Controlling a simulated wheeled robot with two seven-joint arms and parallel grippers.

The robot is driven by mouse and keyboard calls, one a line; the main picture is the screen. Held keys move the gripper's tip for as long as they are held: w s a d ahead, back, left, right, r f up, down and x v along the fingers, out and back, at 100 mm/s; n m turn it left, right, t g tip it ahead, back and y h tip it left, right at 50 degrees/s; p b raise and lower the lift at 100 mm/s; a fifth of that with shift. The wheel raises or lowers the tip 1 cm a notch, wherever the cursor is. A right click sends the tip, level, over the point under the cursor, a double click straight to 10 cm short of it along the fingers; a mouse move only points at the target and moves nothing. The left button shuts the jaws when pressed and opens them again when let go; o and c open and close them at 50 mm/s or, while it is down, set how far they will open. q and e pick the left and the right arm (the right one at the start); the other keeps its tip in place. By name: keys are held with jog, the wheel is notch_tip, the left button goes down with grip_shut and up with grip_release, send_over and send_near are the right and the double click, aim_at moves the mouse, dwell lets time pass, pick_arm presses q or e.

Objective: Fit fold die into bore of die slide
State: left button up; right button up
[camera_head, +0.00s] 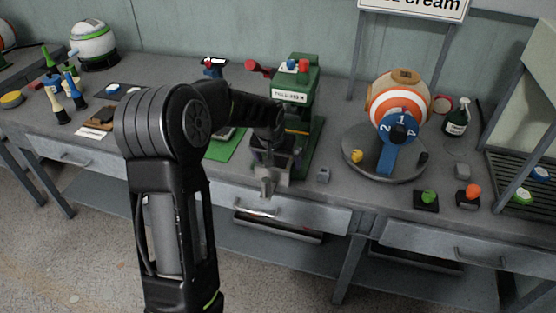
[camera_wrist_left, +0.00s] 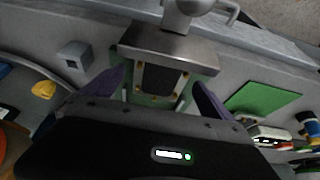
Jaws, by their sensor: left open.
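The green press (camera_head: 298,95) stands on the bench in the head view. A steel slide with a front knob, likely the die slide (camera_head: 267,182), sticks out at its front; it also shows in the left wrist view (camera_wrist_left: 185,48). A dark rectangle with brass-coloured corners (camera_wrist_left: 160,80) lies at the slide; I cannot tell if this is its bore. A small grey block, perhaps the fold die (camera_head: 324,175), sits right of the slide and shows in the wrist view (camera_wrist_left: 75,54). My left gripper (camera_wrist_left: 160,76) is open above the slide, fingers apart on either side. My right gripper is out of view.
A round turntable (camera_head: 365,172) with a blue numbered pointer (camera_head: 388,150) and an orange-white ball stands to the right. A green mat (camera_head: 225,146) lies left of the press. Small pads with coloured balls (camera_head: 428,198) sit at the right front. The bench edge is close to the slide.

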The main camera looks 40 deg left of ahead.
pick_arm(q)
jog(key=v, duration=0.7)
jog(key=shift+s+d+r+b, duration=0.1)
jog(key=shift+r+b, duration=0.05)
jog(key=shift+b, duration=0.15)
dwell(0.6)
